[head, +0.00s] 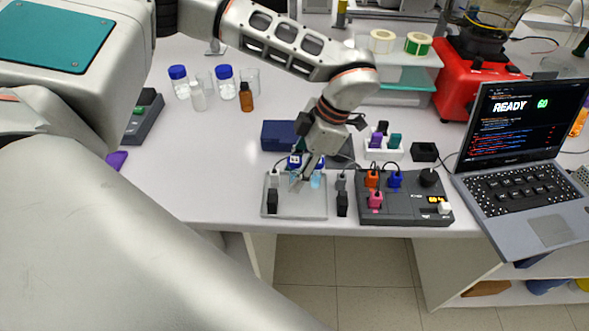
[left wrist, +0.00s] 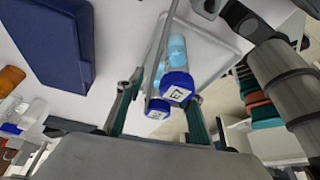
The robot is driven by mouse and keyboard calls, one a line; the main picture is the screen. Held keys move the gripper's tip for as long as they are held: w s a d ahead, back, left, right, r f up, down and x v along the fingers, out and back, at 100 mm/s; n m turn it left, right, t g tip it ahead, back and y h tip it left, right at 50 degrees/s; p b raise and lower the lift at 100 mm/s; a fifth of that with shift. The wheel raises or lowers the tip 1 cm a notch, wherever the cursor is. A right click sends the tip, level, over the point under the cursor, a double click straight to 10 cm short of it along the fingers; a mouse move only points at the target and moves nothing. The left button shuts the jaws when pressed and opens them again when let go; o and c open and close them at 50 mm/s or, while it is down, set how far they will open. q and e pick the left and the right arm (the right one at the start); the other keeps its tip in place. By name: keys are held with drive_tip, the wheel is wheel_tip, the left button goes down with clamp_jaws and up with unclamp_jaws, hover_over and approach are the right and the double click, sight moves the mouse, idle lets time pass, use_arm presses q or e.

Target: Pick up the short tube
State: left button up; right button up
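Two blue-capped tubes stand at the grey rig tray (head: 296,211). One tube with light-blue liquid (head: 316,181) is right of my left gripper (head: 302,176) in the head view; the other's cap (head: 294,161) is partly hidden by the gripper. I cannot tell which tube is shorter. My right gripper is not in view.
A dark blue box (head: 277,135) lies behind the tray. A dark control box (head: 402,212) with coloured plugs stands to the right, beside the laptop (head: 520,160). Blue-capped jars (head: 226,85) and a brown bottle (head: 246,98) stand back left. The left table is mostly clear.

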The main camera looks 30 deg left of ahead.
use_arm(q)
drive_tip(key=c, duration=1)
